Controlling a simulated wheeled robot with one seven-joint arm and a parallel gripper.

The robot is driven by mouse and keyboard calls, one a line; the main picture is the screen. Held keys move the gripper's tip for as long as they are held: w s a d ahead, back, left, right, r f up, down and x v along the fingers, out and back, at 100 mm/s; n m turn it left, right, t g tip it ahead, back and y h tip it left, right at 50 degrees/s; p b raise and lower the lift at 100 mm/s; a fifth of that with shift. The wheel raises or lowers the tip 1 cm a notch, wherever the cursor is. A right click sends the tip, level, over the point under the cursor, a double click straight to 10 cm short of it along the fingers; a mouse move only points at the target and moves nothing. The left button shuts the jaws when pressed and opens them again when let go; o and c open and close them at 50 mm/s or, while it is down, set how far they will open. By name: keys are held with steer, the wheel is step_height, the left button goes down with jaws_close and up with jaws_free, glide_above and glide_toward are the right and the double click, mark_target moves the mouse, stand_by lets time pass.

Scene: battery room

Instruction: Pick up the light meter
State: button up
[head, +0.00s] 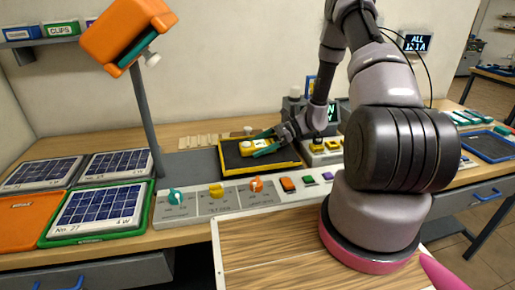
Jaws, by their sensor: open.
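What looks like the light meter (246,150), a small yellow device with a whitish top, lies on a black mat in a yellow-edged tray (288,166) on the bench. My gripper (260,143) reaches in from the right, low over the tray. Its two teal fingers are apart and point left at the device. The fingertips are close to its right side. I cannot tell from this view whether they touch it or stand on both sides of it.
A grey control strip (235,201) with knobs and coloured switches runs in front of the tray. Solar panels (98,211) lie at the left. An orange lamp head (122,35) hangs from a grey post (146,120). More yellow-trimmed equipment (322,150) stands right of the tray.

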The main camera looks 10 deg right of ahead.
jaws_close()
steer(key=shift+r, duration=0.15)
